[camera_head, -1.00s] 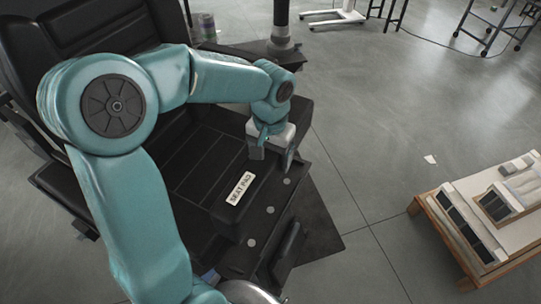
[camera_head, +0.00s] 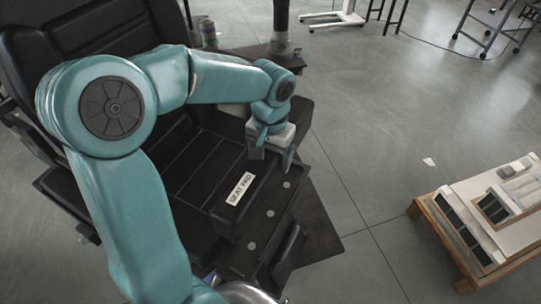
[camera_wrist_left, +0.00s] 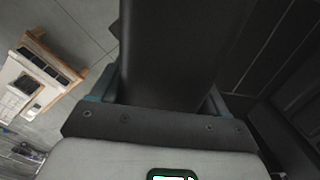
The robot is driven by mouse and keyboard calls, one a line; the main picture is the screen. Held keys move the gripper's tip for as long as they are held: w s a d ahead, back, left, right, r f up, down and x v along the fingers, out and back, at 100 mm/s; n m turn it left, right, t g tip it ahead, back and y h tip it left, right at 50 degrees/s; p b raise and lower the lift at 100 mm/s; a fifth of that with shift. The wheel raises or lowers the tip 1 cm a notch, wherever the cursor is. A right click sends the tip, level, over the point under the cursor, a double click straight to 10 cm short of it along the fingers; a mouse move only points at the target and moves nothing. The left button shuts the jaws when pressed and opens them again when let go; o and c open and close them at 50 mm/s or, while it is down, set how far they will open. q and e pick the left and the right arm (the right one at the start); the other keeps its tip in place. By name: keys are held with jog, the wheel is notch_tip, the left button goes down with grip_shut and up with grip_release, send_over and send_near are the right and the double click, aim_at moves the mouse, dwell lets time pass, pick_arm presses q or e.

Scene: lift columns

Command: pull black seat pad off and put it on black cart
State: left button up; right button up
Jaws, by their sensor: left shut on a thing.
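The black seat pad (camera_head: 205,165) lies on the seat of a large black chair, with a white "SEAT PAD" label (camera_head: 240,188) near its front edge. My left gripper (camera_head: 271,158) points down at the pad's front edge, near the far corner, and is shut on it. In the left wrist view the pad's black edge (camera_wrist_left: 175,55) fills the space between the two fingers of the gripper (camera_wrist_left: 160,100). No black cart can be made out for certain. My right gripper is not in view.
The black chair's backrest (camera_head: 85,30) rises at the upper left. A dark surface (camera_head: 275,58) with a post stands behind the seat. A wooden table (camera_head: 428,212) with white and black parts stands at the right. The grey floor between is open.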

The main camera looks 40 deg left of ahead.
pick_arm(q)
jog(key=shift+r+p, duration=2.1)
jog(key=shift+r, duration=0.75)
